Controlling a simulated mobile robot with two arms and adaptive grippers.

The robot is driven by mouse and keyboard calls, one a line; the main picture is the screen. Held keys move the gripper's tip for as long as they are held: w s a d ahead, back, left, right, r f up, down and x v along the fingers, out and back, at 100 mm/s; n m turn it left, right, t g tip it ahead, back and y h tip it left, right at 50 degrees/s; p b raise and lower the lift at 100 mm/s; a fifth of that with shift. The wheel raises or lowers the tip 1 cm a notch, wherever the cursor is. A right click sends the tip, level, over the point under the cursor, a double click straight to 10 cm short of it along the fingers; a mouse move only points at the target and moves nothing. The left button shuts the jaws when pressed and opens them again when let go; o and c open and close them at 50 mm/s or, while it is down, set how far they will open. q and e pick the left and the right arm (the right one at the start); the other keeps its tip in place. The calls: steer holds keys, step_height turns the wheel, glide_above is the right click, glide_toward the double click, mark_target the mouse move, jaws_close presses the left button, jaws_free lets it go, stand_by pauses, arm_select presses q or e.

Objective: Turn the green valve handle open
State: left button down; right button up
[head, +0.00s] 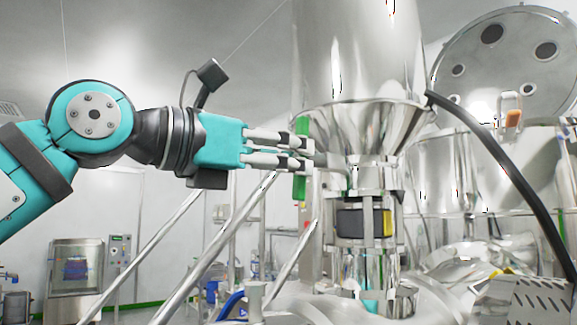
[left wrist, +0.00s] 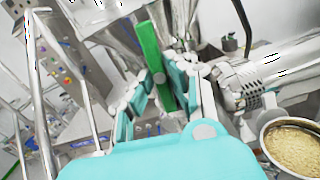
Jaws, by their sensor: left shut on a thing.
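The green valve handle (head: 300,187) stands upright beside the neck below the steel hopper (head: 365,115) in the head view. Parts of it show above and below my fingers. My left gripper (head: 306,152) comes in from the left and is shut on the handle about its middle, hiding that part. In the left wrist view the green handle (left wrist: 150,52) runs as a long slanted bar between the fingers of my left gripper (left wrist: 163,85). My right gripper is not in view.
Steel rails (head: 225,245) slope up below my left arm. A black hose (head: 505,165) curves down at the right, near a round steel lid (head: 500,65). A bowl of pale granules (left wrist: 295,148) shows at the lower right of the left wrist view.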

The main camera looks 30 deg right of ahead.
arm_select(q)
steer(key=shift+n, duration=0.5)
steer(key=shift+r, duration=0.15)
steer(key=c, duration=1.3)
jaws_free()
steer(key=a, duration=0.8)
steer(key=s+a, duration=0.1)
steer(key=a, duration=0.3)
